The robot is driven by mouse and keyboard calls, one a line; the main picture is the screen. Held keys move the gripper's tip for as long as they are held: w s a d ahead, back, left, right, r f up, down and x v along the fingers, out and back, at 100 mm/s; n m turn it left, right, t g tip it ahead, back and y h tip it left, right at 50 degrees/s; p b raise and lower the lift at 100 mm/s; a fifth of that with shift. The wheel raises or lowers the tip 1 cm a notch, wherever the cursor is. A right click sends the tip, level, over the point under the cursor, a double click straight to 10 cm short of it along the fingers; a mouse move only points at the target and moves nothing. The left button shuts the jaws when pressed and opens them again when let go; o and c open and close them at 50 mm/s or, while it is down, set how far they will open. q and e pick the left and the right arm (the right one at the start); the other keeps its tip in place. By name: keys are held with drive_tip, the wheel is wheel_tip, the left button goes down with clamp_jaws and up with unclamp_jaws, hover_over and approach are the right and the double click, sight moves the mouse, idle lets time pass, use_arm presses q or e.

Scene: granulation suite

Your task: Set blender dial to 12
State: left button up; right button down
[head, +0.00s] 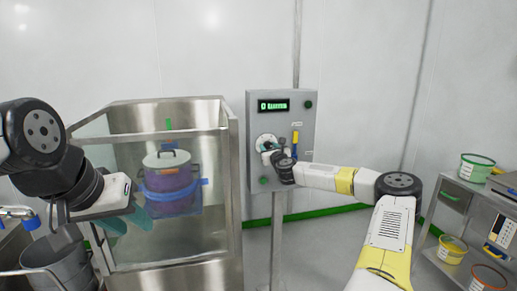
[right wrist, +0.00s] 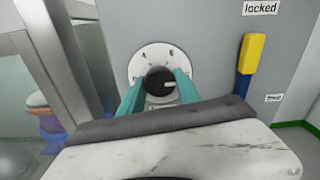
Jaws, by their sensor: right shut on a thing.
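The blender dial is a black knob (right wrist: 160,81) with a white pointer mark, on a round white scale plate (right wrist: 136,68) with dark marks. The pointer mark faces right in the right wrist view. My right gripper (right wrist: 160,88) has its teal fingers on either side of the knob and is shut on it. In the head view, my right gripper (head: 267,149) hides most of the dial on the grey control panel (head: 280,115). The panel's green-lit display (head: 273,106) is too small to read fully. My left gripper (head: 128,221), teal-fingered and apart from the panel, appears open, with no object between its fingers.
A yellow-and-blue lever (right wrist: 249,68) stands right of the dial, below a "locked" label (right wrist: 262,8). A clear-walled steel enclosure (head: 236,180) holds a lidded drum (head: 168,180) left of the panel. A shelf cart (head: 453,218) with tubs stands at right.

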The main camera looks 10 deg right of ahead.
drive_tip(key=shift+f, duration=0.1)
drive_tip(key=c, duration=0.9)
unclamp_jaws()
drive_tip(key=shift+o, duration=0.2)
drive_tip(key=s, duration=0.7)
drive_tip(key=shift+s+d, duration=0.15)
drive_tip(key=shift+s, duration=0.25)
